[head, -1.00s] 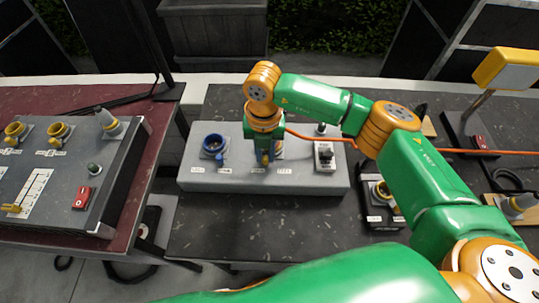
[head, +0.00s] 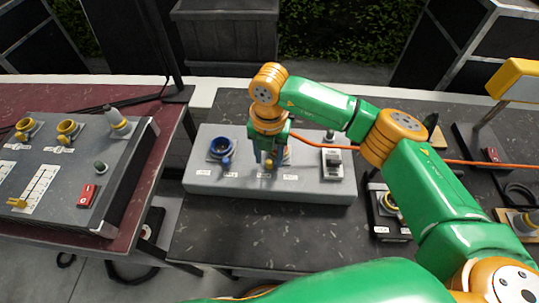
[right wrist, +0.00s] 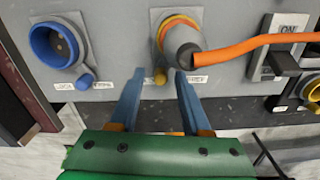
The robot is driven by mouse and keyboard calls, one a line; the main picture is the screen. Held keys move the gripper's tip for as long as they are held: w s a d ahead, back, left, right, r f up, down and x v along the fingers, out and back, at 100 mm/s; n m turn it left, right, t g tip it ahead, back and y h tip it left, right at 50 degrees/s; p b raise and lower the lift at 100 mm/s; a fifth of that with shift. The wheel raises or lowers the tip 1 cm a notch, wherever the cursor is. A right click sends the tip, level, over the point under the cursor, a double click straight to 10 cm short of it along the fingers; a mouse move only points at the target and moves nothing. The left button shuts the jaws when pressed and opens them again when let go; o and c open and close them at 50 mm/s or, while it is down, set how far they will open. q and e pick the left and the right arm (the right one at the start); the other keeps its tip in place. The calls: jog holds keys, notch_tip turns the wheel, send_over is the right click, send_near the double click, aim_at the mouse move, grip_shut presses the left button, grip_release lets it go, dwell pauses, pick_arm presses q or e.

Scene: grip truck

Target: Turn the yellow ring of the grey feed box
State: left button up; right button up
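The grey feed box (head: 315,180) stands on the dark table in the middle of the head view. Its yellow ring (right wrist: 170,24) surrounds a grey plug (right wrist: 183,45) with an orange cable, in the right wrist view. A small yellow knob (right wrist: 160,76) sticks out below the ring. My right gripper (right wrist: 160,75) is open, its two blue fingers pointing at the box face, one on each side of the knob. I cannot tell whether they touch it. In the head view my right gripper (head: 270,158) hides most of the ring. My left gripper is not in view.
A blue socket (right wrist: 57,45) with a blue knob sits left of the ring, and a switch (right wrist: 280,45) sits right. The orange cable (head: 310,141) runs right, behind my arm. Another panel (head: 75,165) stands on the left table. A small black box (head: 388,228) lies right.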

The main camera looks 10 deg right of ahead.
aim_at(269, 161)
jog(key=shift+r, duration=0.2)
notch_tip(269, 161, up, 6)
jog(key=shift+r+b, duration=0.1)
jog(key=shift+b, duration=1.05)
jog(key=shift+r, duration=0.25)
